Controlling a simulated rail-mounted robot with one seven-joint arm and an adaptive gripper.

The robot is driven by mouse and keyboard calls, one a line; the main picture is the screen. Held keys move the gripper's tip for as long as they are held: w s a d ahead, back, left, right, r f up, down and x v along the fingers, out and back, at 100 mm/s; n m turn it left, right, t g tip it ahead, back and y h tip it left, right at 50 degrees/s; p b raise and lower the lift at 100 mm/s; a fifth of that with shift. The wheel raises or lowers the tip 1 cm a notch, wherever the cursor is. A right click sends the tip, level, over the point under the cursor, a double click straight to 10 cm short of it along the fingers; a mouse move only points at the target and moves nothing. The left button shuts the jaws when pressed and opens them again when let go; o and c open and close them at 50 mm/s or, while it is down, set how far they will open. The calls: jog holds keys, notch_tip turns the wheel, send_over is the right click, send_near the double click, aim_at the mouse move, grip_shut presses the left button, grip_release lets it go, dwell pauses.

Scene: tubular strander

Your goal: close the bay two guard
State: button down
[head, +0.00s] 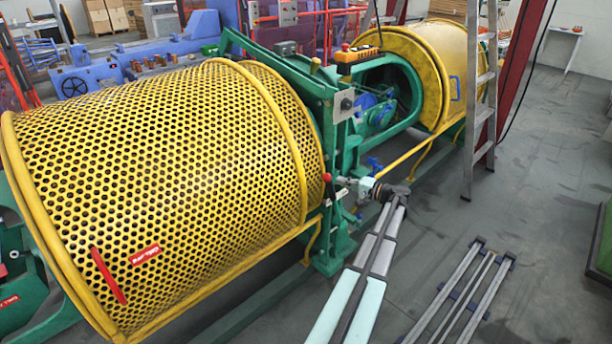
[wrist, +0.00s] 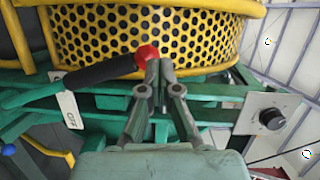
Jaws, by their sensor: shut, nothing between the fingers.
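The yellow perforated guard (head: 190,150) with a red label (head: 145,255), seemingly reading "BAY TWO", and a red bar handle (head: 108,276) fills the left of the head view. It covers the left bay; whether it is fully seated is unclear. Its mesh (wrist: 150,35) also shows in the wrist view. My gripper (head: 343,186) is at the green frame by the guard's right end, away from the handle. In the wrist view my gripper (wrist: 160,72) is shut and empty, its tips beside the red knob (wrist: 148,57) of a black lever; contact is unclear.
A tag reading "OFF" (wrist: 70,115) is by the lever. A second yellow guard (head: 405,70) with a blue handle stands at the right. A ladder (head: 482,100) leans beside it. Rails (head: 460,295) lie on the floor, with clear grey floor (head: 535,165) at the right.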

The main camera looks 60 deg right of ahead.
jog(key=w+a+p, duration=0.1)
jog(key=w+p, duration=0.3)
jog(key=w, duration=0.6)
jog(key=shift+w+a+r+m+t, duration=0.3)
jog(key=shift+w+a+r+m, duration=0.1)
